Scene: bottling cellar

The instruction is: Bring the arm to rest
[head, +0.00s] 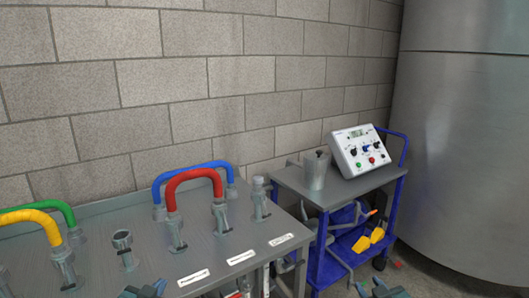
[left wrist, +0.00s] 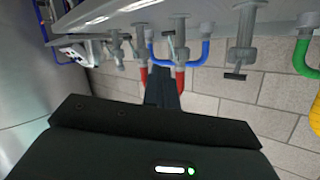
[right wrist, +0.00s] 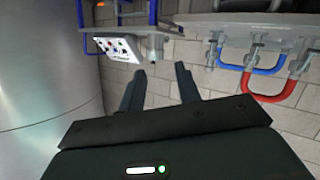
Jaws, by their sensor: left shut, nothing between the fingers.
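My left gripper (head: 145,291) shows at the bottom edge of the head view, in front of the grey bench. In the left wrist view its two fingers (left wrist: 164,92) lie together with nothing between them. My right gripper (head: 381,288) shows at the bottom edge of the head view, in front of the blue cart. In the right wrist view its fingers (right wrist: 160,90) stand apart and the space between them is empty. Most of both arms is out of view.
The grey bench (head: 140,215) carries valves and a red hose (head: 195,174), a blue hose, a yellow hose (head: 37,217) and a green hose. The blue cart (head: 318,240) holds a metal jug (head: 315,172) and a control box (head: 358,150). A large steel tank (head: 465,150) stands right.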

